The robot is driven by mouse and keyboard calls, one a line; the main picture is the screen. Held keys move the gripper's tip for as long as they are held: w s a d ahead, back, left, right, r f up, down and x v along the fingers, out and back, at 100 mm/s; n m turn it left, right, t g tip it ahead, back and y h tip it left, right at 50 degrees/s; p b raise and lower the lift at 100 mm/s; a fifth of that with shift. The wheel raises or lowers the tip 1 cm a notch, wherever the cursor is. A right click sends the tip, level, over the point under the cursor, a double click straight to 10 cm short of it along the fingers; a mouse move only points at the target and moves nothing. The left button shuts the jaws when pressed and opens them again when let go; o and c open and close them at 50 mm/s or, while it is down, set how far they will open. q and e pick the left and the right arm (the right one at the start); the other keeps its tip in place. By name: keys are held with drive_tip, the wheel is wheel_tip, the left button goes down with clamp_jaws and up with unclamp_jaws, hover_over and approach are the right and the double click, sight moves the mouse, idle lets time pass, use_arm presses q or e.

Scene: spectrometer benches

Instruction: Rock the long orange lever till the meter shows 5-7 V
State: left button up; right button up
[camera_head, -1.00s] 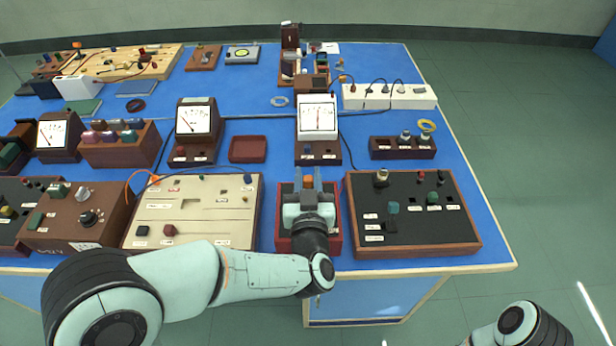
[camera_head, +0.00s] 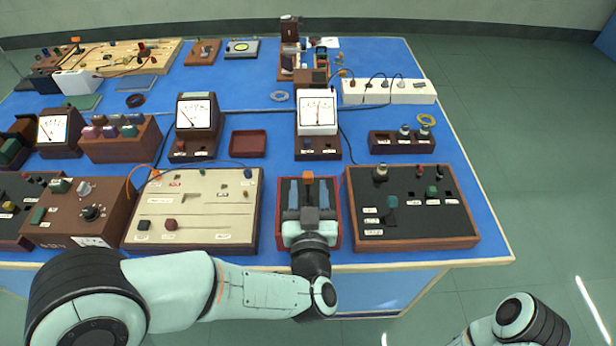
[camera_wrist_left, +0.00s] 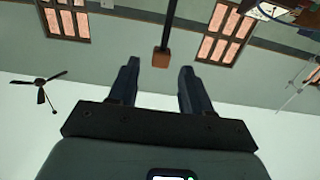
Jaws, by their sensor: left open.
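The long lever's orange tip (camera_head: 308,175) shows at the far end of the red-walled box (camera_head: 337,225) at the bench's front edge. My left gripper (camera_head: 308,184) is over this box, open, its two dark fingers pointing away from me. In the left wrist view the orange block on its dark stem (camera_wrist_left: 161,60) shows beyond the open fingertips, in line with the gap; I see no contact. The white-faced meter (camera_head: 317,108) stands behind the box, its needle near the middle of the scale; the numbers are too small to read. My right gripper is out of view.
A beige panel (camera_head: 205,215) lies close on the left of the red-walled box and a black panel with knobs (camera_head: 440,220) close on its right. A second meter (camera_head: 194,113) stands further left. Blue bench surface (camera_head: 270,185) shows between them.

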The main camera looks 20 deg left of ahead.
use_arm(q)
drive_tip(key=b+v, duration=0.2)
drive_tip(key=v, duration=0.7)
drive_tip(key=shift+b, duration=0.4)
idle(1.2)
